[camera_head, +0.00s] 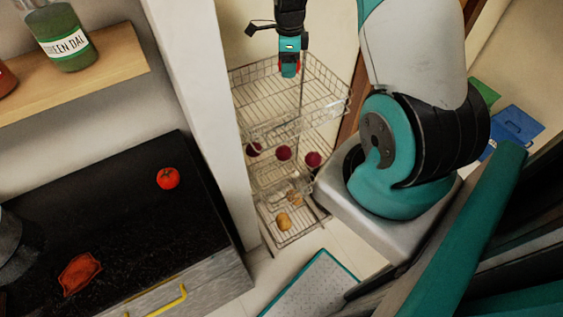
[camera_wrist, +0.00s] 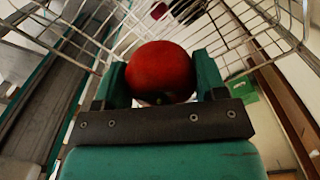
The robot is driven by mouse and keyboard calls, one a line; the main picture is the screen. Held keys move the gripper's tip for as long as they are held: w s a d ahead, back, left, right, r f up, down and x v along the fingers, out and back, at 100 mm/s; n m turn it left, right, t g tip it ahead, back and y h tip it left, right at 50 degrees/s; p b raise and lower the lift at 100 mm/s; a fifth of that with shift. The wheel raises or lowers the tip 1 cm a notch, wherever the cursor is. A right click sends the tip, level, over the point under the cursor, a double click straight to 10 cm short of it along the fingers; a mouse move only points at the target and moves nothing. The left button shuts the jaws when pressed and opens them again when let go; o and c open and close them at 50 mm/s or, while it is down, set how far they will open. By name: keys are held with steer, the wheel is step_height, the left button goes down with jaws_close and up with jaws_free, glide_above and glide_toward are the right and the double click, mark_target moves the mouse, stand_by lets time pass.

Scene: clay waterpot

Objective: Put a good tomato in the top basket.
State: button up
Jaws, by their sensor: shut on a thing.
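My gripper (camera_head: 289,68) is above the top wire basket (camera_head: 262,92) of a tiered rack, pointing down. In the wrist view my gripper (camera_wrist: 160,80) is shut on a round red tomato (camera_wrist: 160,68), one teal finger on each side. Only a sliver of red from the held tomato shows in the head view. The top basket looks empty, and its wires (camera_wrist: 255,40) show past the tomato in the wrist view. Another red tomato (camera_head: 168,178) with a green top sits on the black counter. A flattened, wrinkled red-orange item (camera_head: 79,273) lies at the counter's front left.
The middle basket holds dark red round items (camera_head: 284,153). The bottom basket holds brownish items (camera_head: 283,221). A white wall edge (camera_head: 195,100) stands close left of the rack. A wooden shelf (camera_head: 110,60) with a green bottle (camera_head: 64,35) is at upper left.

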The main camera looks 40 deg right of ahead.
steer(key=o, duration=1)
steer(key=shift+r, duration=0.1)
step_height(320, 180, up, 17)
steer(key=b, duration=0.3)
steer(key=shift+r, duration=0.2)
